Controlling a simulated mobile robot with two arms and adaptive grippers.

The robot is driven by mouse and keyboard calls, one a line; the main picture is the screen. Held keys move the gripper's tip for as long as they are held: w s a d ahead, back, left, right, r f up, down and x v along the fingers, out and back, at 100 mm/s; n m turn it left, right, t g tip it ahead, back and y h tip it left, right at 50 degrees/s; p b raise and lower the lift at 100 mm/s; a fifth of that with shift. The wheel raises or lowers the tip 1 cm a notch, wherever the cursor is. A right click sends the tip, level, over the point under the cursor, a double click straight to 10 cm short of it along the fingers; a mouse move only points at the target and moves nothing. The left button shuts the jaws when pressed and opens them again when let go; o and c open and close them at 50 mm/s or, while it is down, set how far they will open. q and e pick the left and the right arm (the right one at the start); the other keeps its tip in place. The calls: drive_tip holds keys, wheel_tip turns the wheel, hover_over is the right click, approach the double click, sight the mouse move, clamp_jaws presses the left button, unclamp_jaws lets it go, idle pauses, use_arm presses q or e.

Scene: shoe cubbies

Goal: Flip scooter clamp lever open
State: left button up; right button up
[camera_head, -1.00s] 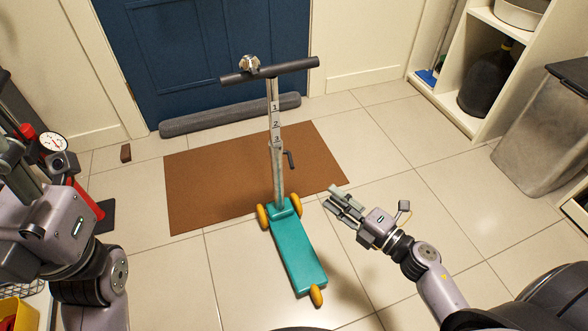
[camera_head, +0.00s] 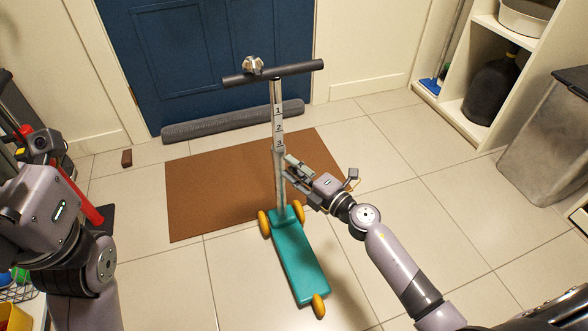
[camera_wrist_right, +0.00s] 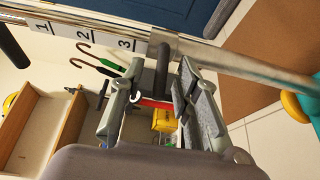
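The teal scooter (camera_head: 297,262) stands upright on the tiles, with a steel post (camera_head: 280,180) numbered 1, 2, 3 and a dark handlebar (camera_head: 300,70). My right gripper (camera_head: 288,168) is at the post just below the 3. In the right wrist view, the dark clamp lever (camera_wrist_right: 163,72) sticks out from the post's collar, between the two spread fingers of my right gripper (camera_wrist_right: 160,100). Gaps seem to show on both sides of it. In the head view my fingers mostly cover the lever. My left gripper's body (camera_head: 40,205) is at the left edge; its fingers do not show.
A brown mat (camera_head: 215,195) lies under and behind the scooter, before a blue door (camera_head: 205,60) with a grey roll (camera_head: 230,120). Shelves (camera_head: 455,110) and a grey bin (camera_head: 545,140) stand at the right. Floor tiles right of the scooter are clear.

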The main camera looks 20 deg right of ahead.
drive_tip(key=shift+c, duration=0.6)
clamp_jaws()
